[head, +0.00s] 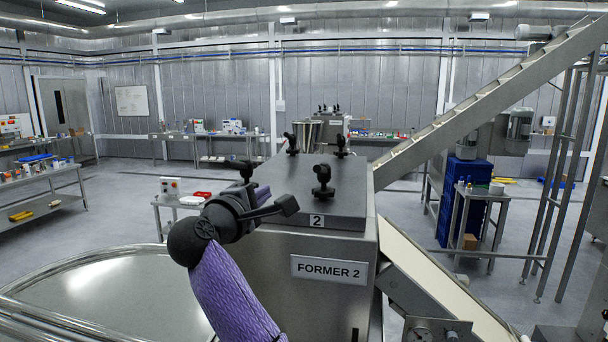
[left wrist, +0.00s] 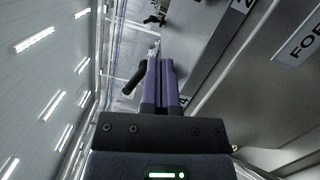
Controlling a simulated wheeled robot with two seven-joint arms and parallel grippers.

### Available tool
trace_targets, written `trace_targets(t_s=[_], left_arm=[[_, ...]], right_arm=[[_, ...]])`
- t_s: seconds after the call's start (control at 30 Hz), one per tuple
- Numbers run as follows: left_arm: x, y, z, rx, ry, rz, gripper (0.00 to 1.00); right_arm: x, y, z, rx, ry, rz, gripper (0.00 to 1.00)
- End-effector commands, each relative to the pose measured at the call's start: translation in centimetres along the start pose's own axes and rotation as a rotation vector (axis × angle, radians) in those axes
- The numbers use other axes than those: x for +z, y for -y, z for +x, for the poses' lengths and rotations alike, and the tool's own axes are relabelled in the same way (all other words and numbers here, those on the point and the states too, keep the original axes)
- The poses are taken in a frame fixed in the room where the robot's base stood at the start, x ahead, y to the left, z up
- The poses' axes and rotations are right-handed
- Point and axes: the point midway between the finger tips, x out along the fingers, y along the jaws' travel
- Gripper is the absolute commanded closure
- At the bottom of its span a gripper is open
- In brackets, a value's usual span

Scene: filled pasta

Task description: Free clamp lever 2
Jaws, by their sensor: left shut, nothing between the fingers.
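The machine marked FORMER 2 (head: 330,269) has a grey lid (head: 350,203) carrying a "2" label (head: 317,221). My right gripper is not in view.
A round steel vessel (head: 105,295) with a rail is at the front left. A sloping conveyor (head: 480,110) rises at the right, and a pale belt (head: 435,275) runs down from the machine. Blue crates (head: 465,195) and a side table stand further right. Open floor lies left.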

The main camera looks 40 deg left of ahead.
Motion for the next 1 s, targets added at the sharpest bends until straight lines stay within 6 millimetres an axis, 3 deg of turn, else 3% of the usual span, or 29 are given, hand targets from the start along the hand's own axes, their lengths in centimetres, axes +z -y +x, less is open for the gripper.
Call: trace_targets(t_s=[0.47, 0.7, 1.0], left_arm=[[0.1, -0.5, 9.7, -0.002, 0.001, -0.001, 1.0], [3.5, -0.3, 10.3, -0.001, 0.0, 0.002, 1.0], [3.9, 0.0, 10.4, -0.001, -0.001, 0.003, 1.0]], right_arm=[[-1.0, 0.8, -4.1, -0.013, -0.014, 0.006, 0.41], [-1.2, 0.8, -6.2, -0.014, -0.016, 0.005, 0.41], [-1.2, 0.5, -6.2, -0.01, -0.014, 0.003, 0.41]])
